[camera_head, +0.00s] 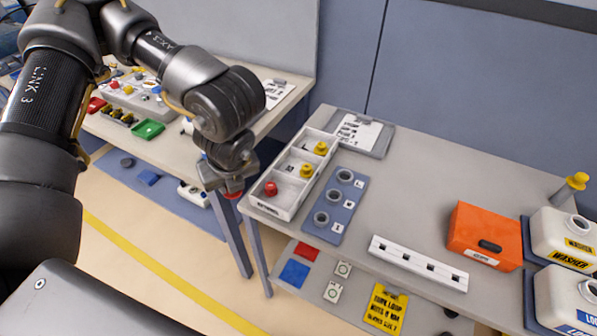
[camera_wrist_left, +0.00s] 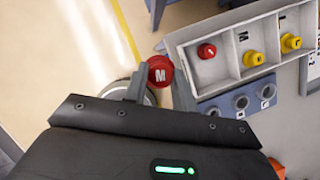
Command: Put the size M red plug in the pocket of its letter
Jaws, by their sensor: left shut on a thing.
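My left gripper (camera_head: 228,188) is shut on a red plug (camera_head: 236,195). In the left wrist view the plug (camera_wrist_left: 159,72) faces up with a white M on its top, between the fingers (camera_wrist_left: 158,88). It is held in front of the near left corner of a pale tray (camera_head: 273,208). The tray has three pockets in a row: a red plug (camera_head: 271,188) in the nearest, a yellow plug (camera_head: 307,170) in the middle one and another yellow plug (camera_head: 321,148) in the farthest. An M shows by the middle pocket in the wrist view. My right gripper is out of view.
A blue plate (camera_head: 352,206) with three grey round sockets lies right of the tray. A white slotted bar (camera_head: 417,263), an orange box (camera_head: 484,236) and white jugs (camera_head: 562,233) stand farther right. A gap separates this table from the left one.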

